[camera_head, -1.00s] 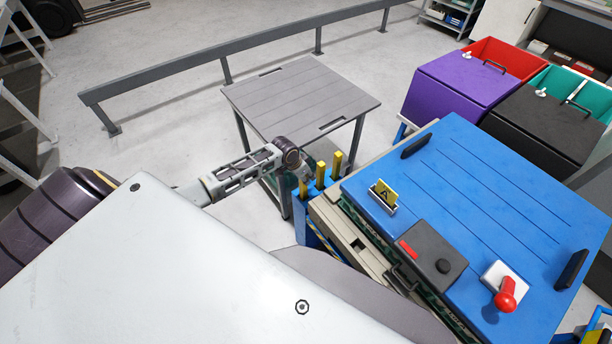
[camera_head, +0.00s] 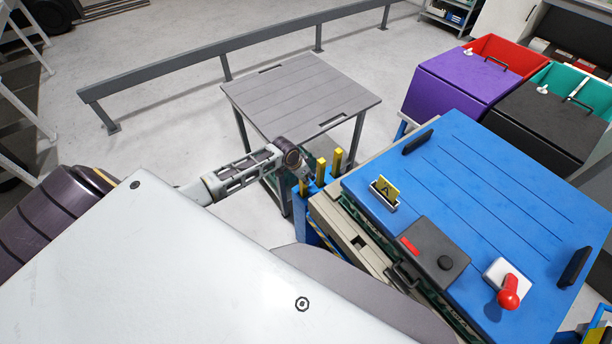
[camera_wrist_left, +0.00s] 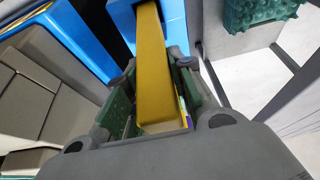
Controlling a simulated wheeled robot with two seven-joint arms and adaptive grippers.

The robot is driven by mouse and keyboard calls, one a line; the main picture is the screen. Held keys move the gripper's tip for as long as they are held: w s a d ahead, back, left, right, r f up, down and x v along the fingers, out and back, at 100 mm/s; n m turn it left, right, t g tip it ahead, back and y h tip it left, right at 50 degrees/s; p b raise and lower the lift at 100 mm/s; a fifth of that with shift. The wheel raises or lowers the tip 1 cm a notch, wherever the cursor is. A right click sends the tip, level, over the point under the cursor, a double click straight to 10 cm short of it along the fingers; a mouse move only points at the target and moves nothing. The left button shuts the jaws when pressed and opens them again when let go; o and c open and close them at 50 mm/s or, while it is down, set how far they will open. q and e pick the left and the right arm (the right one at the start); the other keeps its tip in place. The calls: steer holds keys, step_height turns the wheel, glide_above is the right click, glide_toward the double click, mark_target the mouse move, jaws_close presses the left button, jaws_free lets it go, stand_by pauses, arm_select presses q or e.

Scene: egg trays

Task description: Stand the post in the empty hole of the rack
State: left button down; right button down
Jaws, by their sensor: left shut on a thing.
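The blue rack (camera_head: 314,189) stands beside the left side of the blue-topped bench, with yellow posts (camera_head: 337,160) upright in it. My left gripper (camera_head: 303,182) is at the rack's near-left end, pointing down. In the left wrist view, my left gripper (camera_wrist_left: 157,80) is shut on a yellow post (camera_wrist_left: 152,55), its green-padded fingers on both sides. The post's far end meets the blue rack (camera_wrist_left: 176,22) in that view; I cannot tell how deep it sits in a hole. My right gripper is not in view.
The blue-topped bench (camera_head: 480,190) carries a holder with a yellow "A" card (camera_head: 386,190), a black box (camera_head: 433,247) and a red-knobbed switch (camera_head: 508,290). A grey table (camera_head: 300,95) stands behind the rack. Purple (camera_head: 465,80) and black (camera_head: 545,120) bins are at the right.

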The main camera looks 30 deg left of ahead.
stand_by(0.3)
arm_select(q)
steer(key=c, duration=1.1)
jaws_free()
steer(key=shift+c, duration=0.2)
steer(key=shift+f, duration=0.1)
steer(key=v, duration=1.2)
steer(key=shift+d, duration=0.1)
